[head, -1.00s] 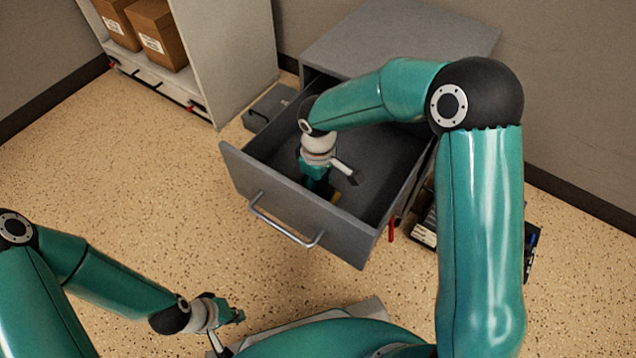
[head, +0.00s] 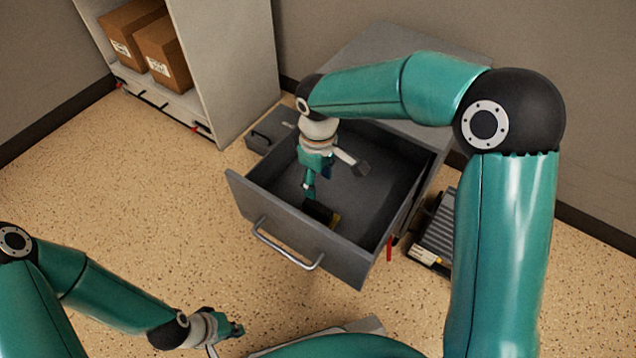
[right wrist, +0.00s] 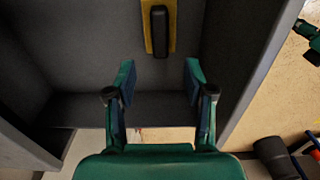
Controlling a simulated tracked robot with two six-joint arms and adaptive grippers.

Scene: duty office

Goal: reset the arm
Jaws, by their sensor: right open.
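My right arm reaches over the open grey drawer (head: 285,248). Its gripper (head: 309,190) hangs inside or just above the drawer. In the right wrist view the gripper (right wrist: 159,76) is open, with nothing between its fingers. A black and yellow item (head: 322,213) lies on the drawer floor near the front panel; it also shows in the right wrist view (right wrist: 160,30), beyond the fingertips and apart from them. My left gripper (head: 236,329) is low at the bottom of the head view, small and partly turned away, so its jaws are unclear.
The drawer belongs to a grey cabinet (head: 365,45) against the wall. A pale shelf unit (head: 228,70) with cardboard boxes (head: 163,50) stands at the back left. A dark slatted item (head: 440,235) lies on the floor right of the drawer. The speckled floor at left is clear.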

